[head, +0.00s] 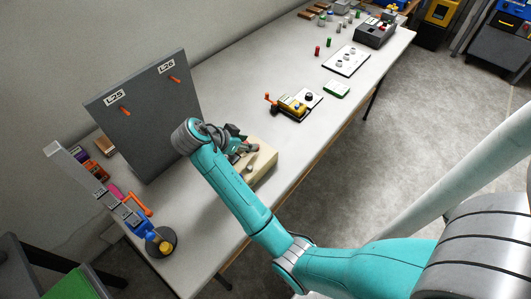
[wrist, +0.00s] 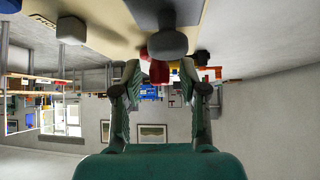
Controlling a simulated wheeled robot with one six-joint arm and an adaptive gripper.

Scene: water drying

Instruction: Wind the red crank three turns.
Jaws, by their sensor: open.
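A cream box (head: 264,162) stands on the table beside my gripper (head: 246,149). In the wrist view, a red part (wrist: 160,72), which looks like part of the red crank, shows between the fingertips of my gripper (wrist: 161,78). A dark grey rounded knob (wrist: 167,43) sits just above it in the picture, partly hiding it. My gripper is open, with a finger on either side of the red part. I cannot tell whether either finger touches it. In the head view my arm and gripper hide much of the box, and the crank is not clear there.
A grey upright panel (head: 150,118) with orange pegs stands left of my gripper. A blue device (head: 143,226) with an orange handle is at the near left. A yellow device (head: 292,105) stands beyond the box. The table (head: 225,90) is bare between panel and yellow device.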

